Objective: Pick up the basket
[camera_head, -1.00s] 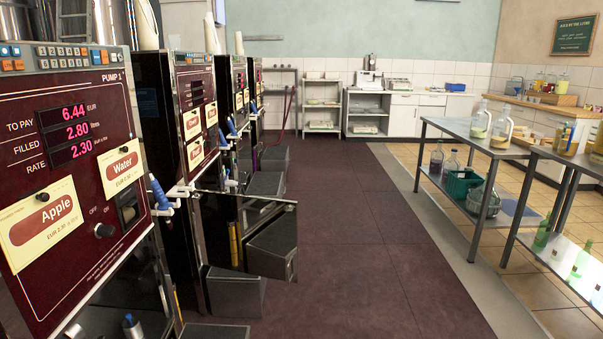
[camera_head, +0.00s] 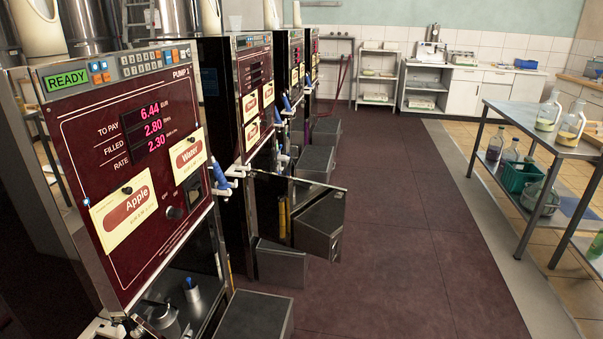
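A green basket (camera_head: 515,178) sits on the lower shelf of the metal table (camera_head: 497,104) at the right. It is small and far off, and I cannot tell what is in it. Neither of my grippers shows in the head view.
Pump 1 (camera_head: 150,226) stands close at the left, with more pumps in a row behind it. An open panel (camera_head: 300,193) sticks out from the row into the aisle. The dark floor (camera_head: 390,235) between pumps and table is clear.

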